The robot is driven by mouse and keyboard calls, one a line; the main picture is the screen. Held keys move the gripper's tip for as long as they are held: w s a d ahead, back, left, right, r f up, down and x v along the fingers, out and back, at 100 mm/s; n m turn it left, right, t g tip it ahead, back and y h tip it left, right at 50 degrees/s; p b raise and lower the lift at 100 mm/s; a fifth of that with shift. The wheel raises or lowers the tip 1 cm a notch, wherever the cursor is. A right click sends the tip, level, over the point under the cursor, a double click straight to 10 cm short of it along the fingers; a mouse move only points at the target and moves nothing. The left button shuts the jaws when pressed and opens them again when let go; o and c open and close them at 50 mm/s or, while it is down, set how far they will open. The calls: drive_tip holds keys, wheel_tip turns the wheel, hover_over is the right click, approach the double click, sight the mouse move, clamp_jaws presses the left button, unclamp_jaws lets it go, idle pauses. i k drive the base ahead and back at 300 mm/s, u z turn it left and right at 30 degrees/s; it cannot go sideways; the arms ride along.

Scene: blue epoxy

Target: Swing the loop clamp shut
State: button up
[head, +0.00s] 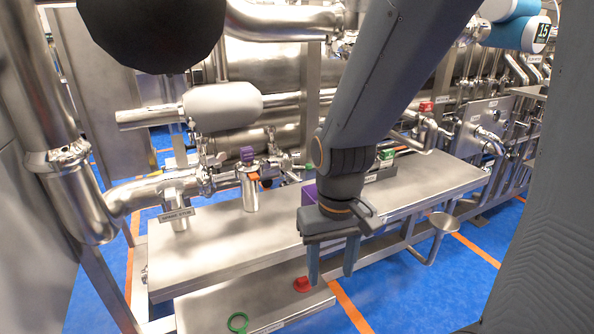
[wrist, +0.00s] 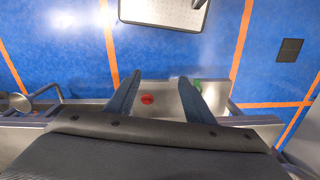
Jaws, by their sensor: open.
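A metal clamp-like fitting (head: 206,174) sits on the steel pipe joint at the left of the bench in the head view. It is small there, and I cannot tell whether it is the loop clamp or whether it stands open or shut. My gripper (head: 331,268) points down beyond the front edge of the steel bench, well to the right of this fitting. Its two fingers are apart with nothing between them. In the wrist view my gripper (wrist: 160,79) is also open and empty, and no clamp shows there.
The steel bench (head: 215,255) carries a steel canister (head: 250,192) with a purple top and a purple block (head: 309,194). A lower shelf (head: 205,308) holds a red piece (head: 302,284) and a green ring (head: 238,322). Blue floor (head: 400,300) is open in front.

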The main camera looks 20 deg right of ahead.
sight(288, 166)
drive_tip(key=z, duration=0.45)
drive_tip(key=k, duration=0.6)
drive_tip(key=z, duration=0.85)
drive_tip(key=i, duration=0.95)
drive_tip(key=u, duration=0.55)
